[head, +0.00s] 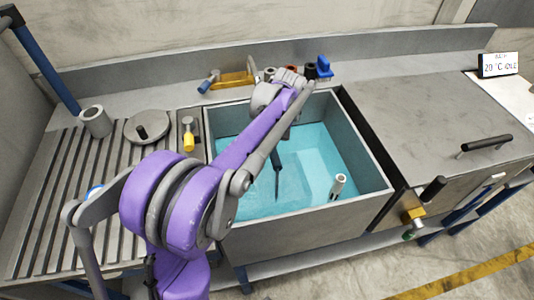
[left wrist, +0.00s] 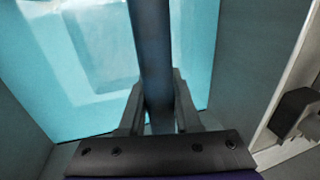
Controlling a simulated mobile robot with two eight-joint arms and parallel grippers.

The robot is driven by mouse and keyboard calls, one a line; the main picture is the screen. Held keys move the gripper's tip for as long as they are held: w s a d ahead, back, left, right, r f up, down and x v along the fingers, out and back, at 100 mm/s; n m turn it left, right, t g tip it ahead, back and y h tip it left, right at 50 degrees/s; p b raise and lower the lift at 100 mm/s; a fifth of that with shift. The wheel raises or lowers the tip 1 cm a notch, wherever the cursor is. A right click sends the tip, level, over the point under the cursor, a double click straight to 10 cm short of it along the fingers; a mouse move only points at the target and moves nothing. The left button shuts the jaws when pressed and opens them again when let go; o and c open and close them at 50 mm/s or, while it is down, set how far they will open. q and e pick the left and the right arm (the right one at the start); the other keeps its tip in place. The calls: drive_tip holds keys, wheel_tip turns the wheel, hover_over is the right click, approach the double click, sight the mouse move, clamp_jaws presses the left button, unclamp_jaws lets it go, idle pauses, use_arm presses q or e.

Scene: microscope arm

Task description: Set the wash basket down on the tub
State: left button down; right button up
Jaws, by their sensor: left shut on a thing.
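The tub (head: 300,220) is an open grey metal box in the middle of the head view, holding blue-green water (head: 260,190). My left arm reaches over it from the lower left and hides part of its left side and back. In the left wrist view my left gripper (left wrist: 158,92) is shut on a dark blue-grey bar (left wrist: 150,45), over the water. I take the bar for part of the wash basket; no whole basket can be made out. A dark upright piece (head: 277,160) with a thin rod shows below my arm in the head view. My right gripper is not in view.
A grey lid (head: 147,127) and an open cylinder (head: 95,121) stand on the ribbed drainboard (head: 60,200) at left. A yellow-ended tool (head: 189,138) lies by the tub's left rim. A flat cover with a black handle (head: 486,145) is at right.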

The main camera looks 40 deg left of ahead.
use_arm(q)
drive_tip(key=shift+f, duration=1.35)
drive_tip(key=shift+f+b, duration=0.35)
drive_tip(key=shift+b, duration=0.05)
drive_tip(key=shift+f, duration=0.15)
drive_tip(key=c, duration=0.6)
unclamp_jaws()
drive_tip(key=p+v, duration=0.1)
drive_tip(key=v, duration=1.2)
drive_tip(key=shift+p, duration=0.4)
